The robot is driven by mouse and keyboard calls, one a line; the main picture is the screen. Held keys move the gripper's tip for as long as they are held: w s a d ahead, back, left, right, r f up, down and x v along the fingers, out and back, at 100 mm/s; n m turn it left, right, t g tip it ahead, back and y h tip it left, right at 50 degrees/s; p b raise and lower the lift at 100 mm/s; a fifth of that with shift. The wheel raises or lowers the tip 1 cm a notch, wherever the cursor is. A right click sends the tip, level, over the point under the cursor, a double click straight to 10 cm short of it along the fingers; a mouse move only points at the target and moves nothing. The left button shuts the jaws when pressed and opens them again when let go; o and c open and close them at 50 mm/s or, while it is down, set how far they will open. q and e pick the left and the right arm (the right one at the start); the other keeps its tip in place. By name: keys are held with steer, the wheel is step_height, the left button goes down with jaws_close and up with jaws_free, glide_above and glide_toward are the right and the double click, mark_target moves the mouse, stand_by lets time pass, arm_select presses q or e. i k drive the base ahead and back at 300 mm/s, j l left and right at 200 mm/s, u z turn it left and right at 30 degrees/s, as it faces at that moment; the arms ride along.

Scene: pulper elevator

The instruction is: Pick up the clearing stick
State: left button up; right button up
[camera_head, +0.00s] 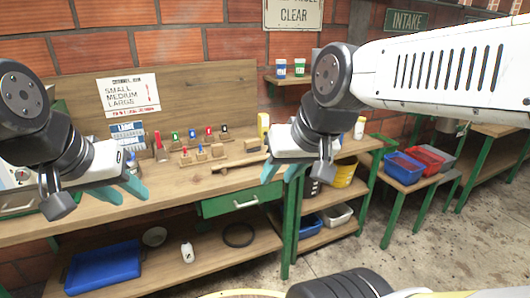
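A thin wooden rod (232,164), which may be the clearing stick, lies on the workbench (190,190). Its right end runs behind my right gripper, so I cannot see its full length. My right gripper (284,174) is open and empty, with its teal fingers over the bench's front edge area, to the right of the rod's visible part. My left gripper (124,190) is open and empty above the left part of the bench, well left of the rod.
Small coloured tags on wooden blocks (200,150) stand behind the rod. A green drawer (240,201) is under the bench top. A blue tray (103,268) lies on the lower shelf. Blue and red bins (404,168) stand on a side table at right. Floor at right is clear.

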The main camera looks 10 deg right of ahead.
mark_target(256, 159)
steer(key=i+l+z, duration=0.15)
steer(key=l, duration=0.3)
steer(key=i+z, duration=0.1)
steer(key=i, duration=0.75)
